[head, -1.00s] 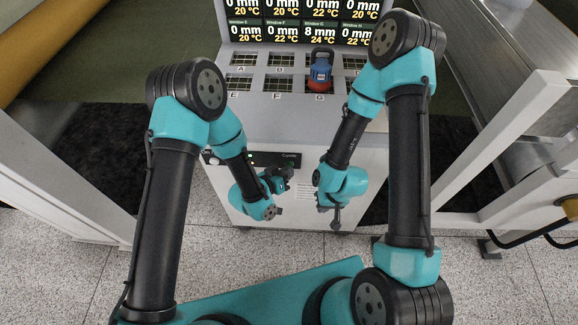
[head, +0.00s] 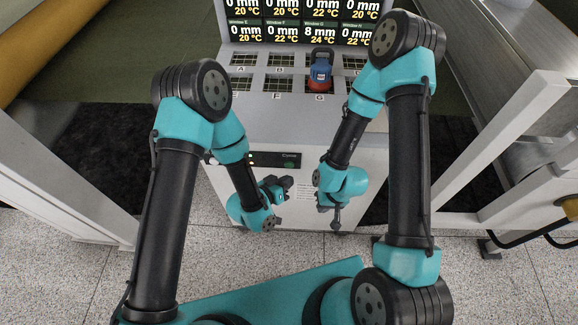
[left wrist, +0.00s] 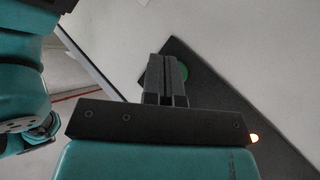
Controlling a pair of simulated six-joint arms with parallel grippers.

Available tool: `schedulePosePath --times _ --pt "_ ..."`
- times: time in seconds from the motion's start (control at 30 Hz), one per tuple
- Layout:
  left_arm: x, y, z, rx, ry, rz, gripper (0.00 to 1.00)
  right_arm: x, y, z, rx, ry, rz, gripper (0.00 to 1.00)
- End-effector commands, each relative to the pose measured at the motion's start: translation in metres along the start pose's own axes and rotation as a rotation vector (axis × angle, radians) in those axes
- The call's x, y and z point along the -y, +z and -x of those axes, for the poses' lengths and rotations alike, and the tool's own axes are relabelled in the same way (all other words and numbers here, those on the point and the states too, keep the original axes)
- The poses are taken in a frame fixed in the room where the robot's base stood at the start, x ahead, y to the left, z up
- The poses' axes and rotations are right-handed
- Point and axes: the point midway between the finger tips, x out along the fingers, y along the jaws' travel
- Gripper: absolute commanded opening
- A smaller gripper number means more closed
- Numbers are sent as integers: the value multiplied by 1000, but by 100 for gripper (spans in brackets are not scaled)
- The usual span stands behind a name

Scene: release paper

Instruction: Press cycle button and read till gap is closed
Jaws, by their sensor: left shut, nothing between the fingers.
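The black control panel (head: 273,159) labelled "Cycle" is on the white machine's front, with a green button (head: 290,165) under the label. My left gripper (head: 280,187) is shut and empty, just below and in front of that panel. In the left wrist view the shut fingers (left wrist: 168,78) partly cover the green button (left wrist: 184,72); I cannot tell any contact. The display (head: 301,22) reads 8 mm and 24 °C for Window G; the other legible windows read 0 mm. A blue and red device (head: 320,72) stands upright over window G. My right gripper (head: 335,215) hangs in front of the machine.
Several gridded windows (head: 278,83) sit in the machine's grey top. White posts (head: 520,125) and rails stand on both sides. Speckled floor (head: 480,270) is open in front.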

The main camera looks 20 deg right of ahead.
Motion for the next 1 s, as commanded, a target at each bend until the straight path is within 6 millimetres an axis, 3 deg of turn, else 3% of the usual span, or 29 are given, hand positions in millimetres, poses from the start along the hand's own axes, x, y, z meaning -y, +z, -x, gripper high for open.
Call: schedulePosePath --times 0.43,1.0 --pt "-16 17 23 2 1 1 0 0 0 0 0 0 0 0" --pt "-17 17 24 1 0 1 0 0 0 0 0 0 0 0"
